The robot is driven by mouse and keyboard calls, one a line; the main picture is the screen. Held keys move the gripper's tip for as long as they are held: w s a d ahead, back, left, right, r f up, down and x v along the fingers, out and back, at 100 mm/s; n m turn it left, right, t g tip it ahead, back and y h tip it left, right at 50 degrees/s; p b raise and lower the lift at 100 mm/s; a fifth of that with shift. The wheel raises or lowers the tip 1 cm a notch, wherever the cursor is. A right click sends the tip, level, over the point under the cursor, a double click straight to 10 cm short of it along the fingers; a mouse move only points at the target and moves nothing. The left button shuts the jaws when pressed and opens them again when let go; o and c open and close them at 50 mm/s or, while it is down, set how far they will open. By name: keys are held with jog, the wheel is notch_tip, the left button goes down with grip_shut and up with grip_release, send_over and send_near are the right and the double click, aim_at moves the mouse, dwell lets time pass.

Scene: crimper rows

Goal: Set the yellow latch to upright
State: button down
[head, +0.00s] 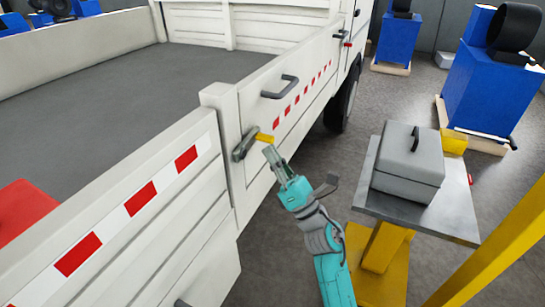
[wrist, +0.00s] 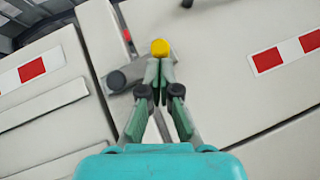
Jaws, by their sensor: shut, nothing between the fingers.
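The yellow latch (head: 264,138) is on the white side panel of the truck bed, beside the corner post. Its grey lever (head: 243,146) slants across the panel and ends in the yellow grip; it is not upright. In the wrist view the yellow end (wrist: 160,46) shows as a round knob just beyond my fingertips, with the grey lever (wrist: 128,73) running down to the left. My gripper (head: 269,151) is shut and empty, its tips (wrist: 159,66) right at the yellow end. I cannot tell whether they touch it.
A grey handle (head: 280,88) sits on the panel farther along. A grey toolbox (head: 408,165) stands on a metal-topped stand (head: 450,217) to the right of my arm. A yellow post (head: 495,250) stands at the lower right. Blue machines (head: 490,85) stand behind on the floor.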

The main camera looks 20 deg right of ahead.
notch_tip(320, 180, up, 8)
jog(key=s+a+n+g+y, duration=0.1)
jog(key=n+g+y, duration=1)
jog(key=n+g, duration=1)
jog(key=shift+a+f+n+y, duration=0.2)
jog(key=shift+n+y, duration=0.2)
jog(key=shift+n, duration=5.2)
jog(key=shift+s, duration=0.15)
